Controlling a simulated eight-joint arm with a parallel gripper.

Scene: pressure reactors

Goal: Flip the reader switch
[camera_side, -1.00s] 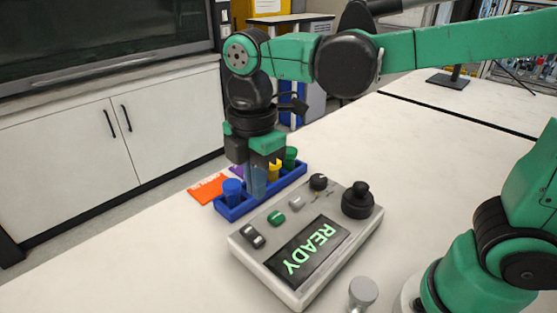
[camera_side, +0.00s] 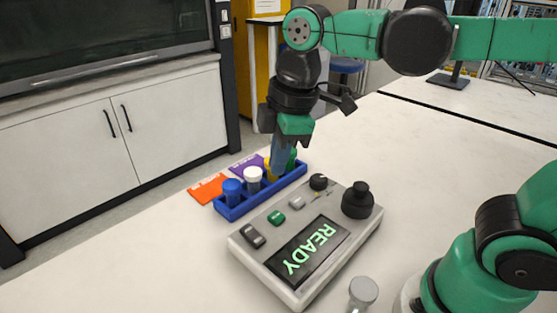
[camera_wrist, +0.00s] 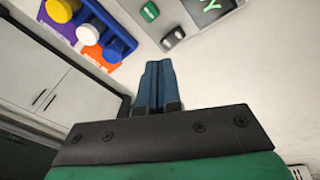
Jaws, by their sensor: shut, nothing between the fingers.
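The reader (camera_side: 262,262) is a grey box with a dark display showing READY in green. A black rocker switch (camera_side: 252,236) sits at its left end, beside a green button (camera_side: 276,217). In the wrist view the rocker switch (camera_wrist: 173,38) and green button (camera_wrist: 150,11) show at the top, just beyond my fingertips. My gripper (camera_side: 281,171) points down, shut and empty, its fingers in front of the far part of the vial rack in the side view. It is apart from the rocker switch. Its blue fingers also show in the wrist view (camera_wrist: 157,66).
A blue rack (camera_side: 232,211) holds vials with blue, white, yellow and green caps behind the reader. Orange and purple cards (camera_side: 208,189) lie beyond it. Black knobs (camera_side: 357,201) rise from the reader's right end.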

